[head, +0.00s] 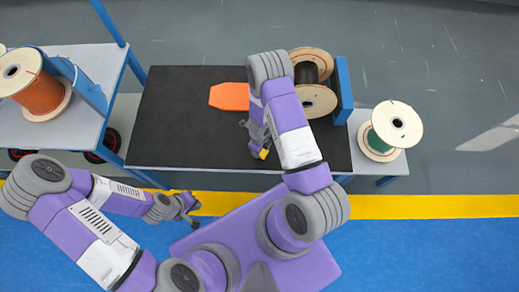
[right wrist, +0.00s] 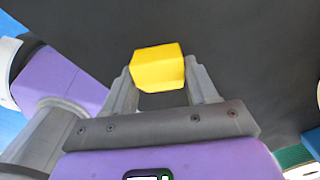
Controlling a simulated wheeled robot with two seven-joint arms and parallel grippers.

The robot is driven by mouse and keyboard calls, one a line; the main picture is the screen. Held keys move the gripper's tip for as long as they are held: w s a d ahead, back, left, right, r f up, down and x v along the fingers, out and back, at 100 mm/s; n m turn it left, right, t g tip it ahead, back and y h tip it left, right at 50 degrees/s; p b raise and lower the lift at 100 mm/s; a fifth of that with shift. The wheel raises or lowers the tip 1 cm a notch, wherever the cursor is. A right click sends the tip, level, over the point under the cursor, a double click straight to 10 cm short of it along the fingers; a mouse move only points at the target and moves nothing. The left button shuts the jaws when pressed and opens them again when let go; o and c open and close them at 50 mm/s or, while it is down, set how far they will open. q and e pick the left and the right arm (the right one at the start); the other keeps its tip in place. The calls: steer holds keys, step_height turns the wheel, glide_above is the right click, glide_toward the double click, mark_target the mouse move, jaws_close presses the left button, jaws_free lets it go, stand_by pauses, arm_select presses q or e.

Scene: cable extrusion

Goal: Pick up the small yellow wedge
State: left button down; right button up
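The small yellow wedge (head: 264,153) is at the tip of my right gripper (head: 258,148), over the front right part of the black table mat. In the right wrist view the wedge (right wrist: 158,68) sits between the two grey fingertips of my right gripper (right wrist: 160,80), with a finger against each side. I cannot tell how far it is above the mat. My left gripper (head: 189,207) is empty, low in front of the table over the yellow floor stripe, and its fingers look apart.
An orange plate (head: 229,97) lies on the black mat (head: 190,130). Brown spools (head: 316,82) stand at the right by a blue post. A green spool (head: 392,129) is at the far right. An orange cable spool (head: 38,92) stands on the left table. The mat's left half is clear.

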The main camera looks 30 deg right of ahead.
steer(key=c, duration=0.3)
